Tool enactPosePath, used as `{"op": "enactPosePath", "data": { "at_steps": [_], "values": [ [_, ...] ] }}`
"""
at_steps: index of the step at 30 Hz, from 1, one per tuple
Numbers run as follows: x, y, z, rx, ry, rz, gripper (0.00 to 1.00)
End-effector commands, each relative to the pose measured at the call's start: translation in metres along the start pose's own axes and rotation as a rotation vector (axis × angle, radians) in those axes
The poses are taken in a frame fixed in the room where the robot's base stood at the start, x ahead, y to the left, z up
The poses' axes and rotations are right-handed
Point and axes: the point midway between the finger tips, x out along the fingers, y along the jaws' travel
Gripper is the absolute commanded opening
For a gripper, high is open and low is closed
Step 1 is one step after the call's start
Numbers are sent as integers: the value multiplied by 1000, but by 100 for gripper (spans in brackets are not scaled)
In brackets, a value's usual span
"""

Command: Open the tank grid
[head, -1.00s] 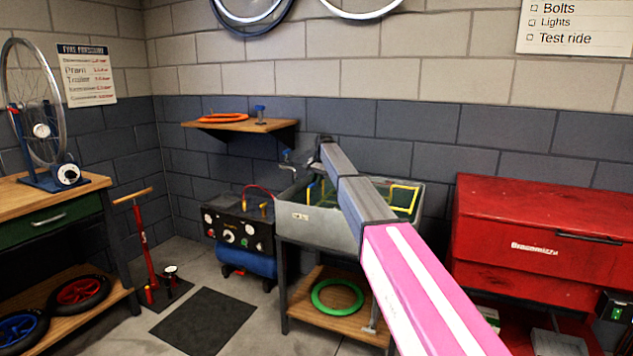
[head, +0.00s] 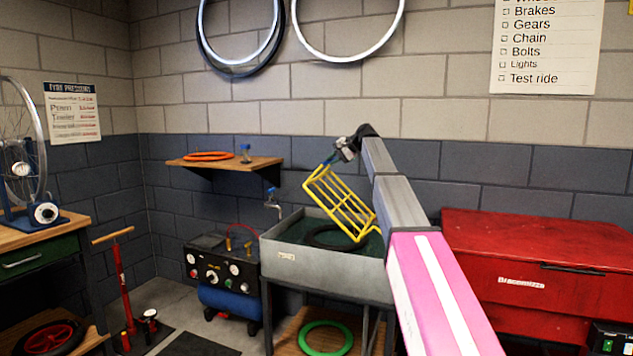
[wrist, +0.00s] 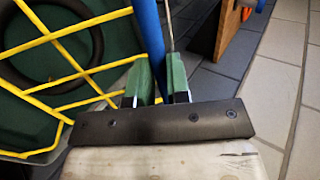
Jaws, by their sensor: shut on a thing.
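The yellow tank grid (head: 340,203) is tilted steeply up over the grey tank (head: 288,253), its lower edge down near the tank's opening and its upper edge raised. In the wrist view, the grid's yellow bars (wrist: 53,38) show at the left. My gripper (head: 338,156) is at the raised edge of the grid. In the wrist view, its green-padded fingers (wrist: 160,82) are shut on the grid's blue handle (wrist: 150,40). A black tube lies in the tank (head: 335,237), and dark green water shows around it.
A tap (head: 272,202) rises at the tank's back left. A wooden shelf (head: 225,163) is on the wall to the left. A red chest (head: 520,260) stands right of the tank, and a compressor (head: 225,275) stands left of it.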

Motion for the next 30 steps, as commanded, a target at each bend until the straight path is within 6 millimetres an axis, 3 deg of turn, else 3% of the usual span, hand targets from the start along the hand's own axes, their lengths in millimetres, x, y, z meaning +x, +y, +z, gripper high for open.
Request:
{"op": "enactPosePath", "data": {
  "at_steps": [1, 6, 15, 21, 30],
  "values": [
    [-24, 1, 1, 1, 4, -46, 0],
    [-92, 4, 1, 1, 6, -207, 0],
    [-195, 32, 1, 2, 3, -460, 0],
    [-242, 53, 0, 0, 2, -575, 0],
    [-276, 75, 0, 0, 0, -566, 0]
  ]
}}
